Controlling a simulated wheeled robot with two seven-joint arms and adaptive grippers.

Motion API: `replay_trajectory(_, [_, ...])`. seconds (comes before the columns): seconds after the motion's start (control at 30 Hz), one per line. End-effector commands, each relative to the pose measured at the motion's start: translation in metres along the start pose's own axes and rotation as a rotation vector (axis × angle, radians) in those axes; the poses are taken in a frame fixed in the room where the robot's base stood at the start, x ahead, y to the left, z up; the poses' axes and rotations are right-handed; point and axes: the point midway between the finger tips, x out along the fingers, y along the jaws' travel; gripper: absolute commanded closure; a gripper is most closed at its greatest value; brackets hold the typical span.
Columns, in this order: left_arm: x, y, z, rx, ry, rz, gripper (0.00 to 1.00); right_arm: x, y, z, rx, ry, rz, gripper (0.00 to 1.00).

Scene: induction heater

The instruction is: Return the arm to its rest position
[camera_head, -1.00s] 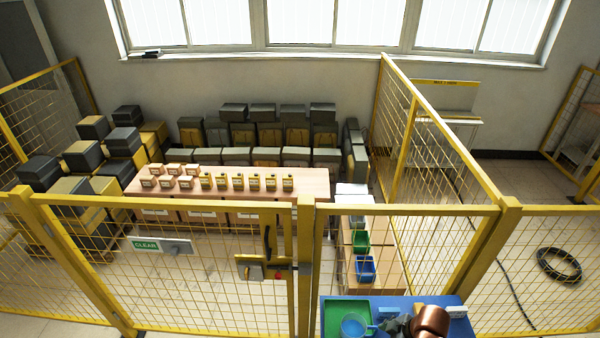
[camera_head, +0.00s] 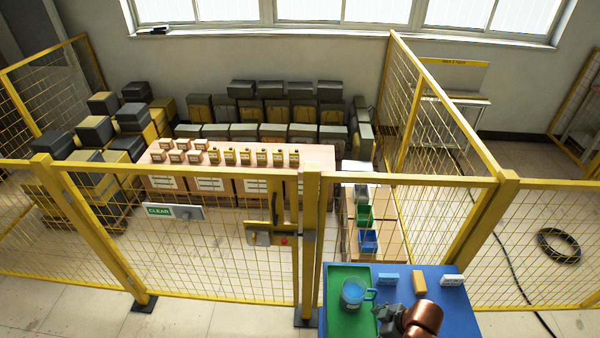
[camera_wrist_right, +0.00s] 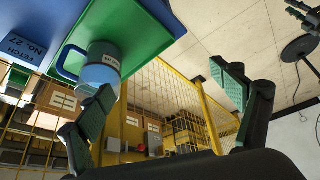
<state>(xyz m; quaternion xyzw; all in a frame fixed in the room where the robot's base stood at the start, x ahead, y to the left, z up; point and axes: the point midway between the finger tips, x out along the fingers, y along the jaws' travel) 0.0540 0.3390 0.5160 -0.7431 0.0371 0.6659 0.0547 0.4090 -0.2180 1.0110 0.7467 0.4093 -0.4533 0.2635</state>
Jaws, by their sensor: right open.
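My right gripper (camera_head: 388,318) is at the blue table's front edge, next to a copper-coloured part of my arm. In the right wrist view its two dark green-padded fingers (camera_wrist_right: 168,100) are spread wide with nothing between them. My left gripper is not in view.
The blue table (camera_head: 455,312) also holds a light blue block (camera_head: 388,278), a yellow block (camera_head: 419,284) and a white labelled block (camera_head: 452,281). A yellow mesh fence (camera_head: 400,180) stands behind it. Open floor lies left of the table (camera_head: 230,318).

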Motion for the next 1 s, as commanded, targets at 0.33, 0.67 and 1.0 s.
replay_trajectory(0.33, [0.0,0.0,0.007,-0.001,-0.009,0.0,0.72,-0.005,-0.02,0.002,0.236,0.069,0.133,0.14])
replay_trajectory(0.67, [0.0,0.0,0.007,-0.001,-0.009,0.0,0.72,-0.043,-0.03,0.102,0.652,-0.039,0.338,0.14])
replay_trajectory(1.0, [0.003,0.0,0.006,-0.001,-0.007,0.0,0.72,-0.065,-0.064,0.192,0.925,-0.189,0.443,0.14])
